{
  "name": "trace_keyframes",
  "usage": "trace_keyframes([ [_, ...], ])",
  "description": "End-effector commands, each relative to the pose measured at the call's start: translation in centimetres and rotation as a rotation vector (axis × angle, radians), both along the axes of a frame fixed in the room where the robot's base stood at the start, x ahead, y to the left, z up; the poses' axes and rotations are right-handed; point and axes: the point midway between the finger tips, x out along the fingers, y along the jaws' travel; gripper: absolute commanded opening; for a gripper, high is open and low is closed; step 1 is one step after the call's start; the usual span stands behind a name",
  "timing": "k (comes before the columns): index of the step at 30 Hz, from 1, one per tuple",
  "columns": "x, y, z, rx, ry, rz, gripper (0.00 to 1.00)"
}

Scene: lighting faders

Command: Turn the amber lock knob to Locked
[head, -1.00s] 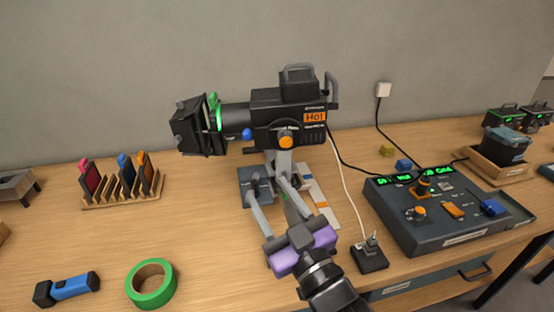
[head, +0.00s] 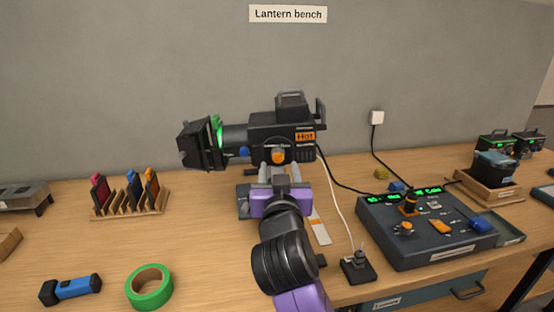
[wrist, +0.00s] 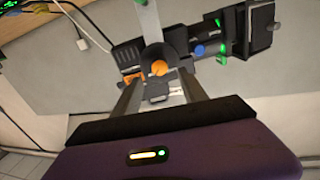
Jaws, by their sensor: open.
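The lantern is a black stage light (head: 270,130) with an orange "Hot" label, standing at the back middle of the bench. The amber knob (head: 278,157) is round and sits low on the lantern's near side. It also shows in the wrist view (wrist: 159,67), up ahead between the fingers. My gripper (head: 279,172) is purple, just below and in front of the knob in the head view. In the wrist view its two fingers (wrist: 160,84) are apart with nothing held between them. Any gap between fingertips and knob is hard to judge. The lantern's lower stand is partly hidden behind my gripper.
A control console (head: 425,225) with orange and blue controls stands at right. A black socket block (head: 358,268) with a white cable is right of my arm. A gel rack (head: 130,205), green tape (head: 150,287) and blue torch (head: 70,290) lie left.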

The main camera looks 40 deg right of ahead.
Motion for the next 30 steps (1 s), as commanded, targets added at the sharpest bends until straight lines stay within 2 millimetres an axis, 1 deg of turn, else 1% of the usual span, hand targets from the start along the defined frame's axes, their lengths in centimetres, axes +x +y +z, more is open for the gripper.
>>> trace_keyframes([
  [3, 1.4, -1.5, 0.2, -0.001, 0.001, -0.003, 0.51],
  [9, 3.3, -3.2, 0.2, -0.001, 0.0, -0.001, 0.51],
  [14, 4.0, -3.8, 0.1, -0.001, -0.001, 0.002, 0.51],
  [22, 4.1, -3.8, 0.0, -0.001, -0.001, 0.003, 0.51],
  [24, 4.1, -3.8, 0.0, -0.001, -0.001, 0.003, 0.37],
  [26, 4.1, -3.8, 0.0, -0.001, -0.001, 0.003, 0.25],
  [27, 4.1, -3.8, 0.0, -0.001, -0.001, 0.002, 0.17],
  [30, 4.1, -3.8, 0.0, -0.001, -0.001, 0.002, 0.0],
])
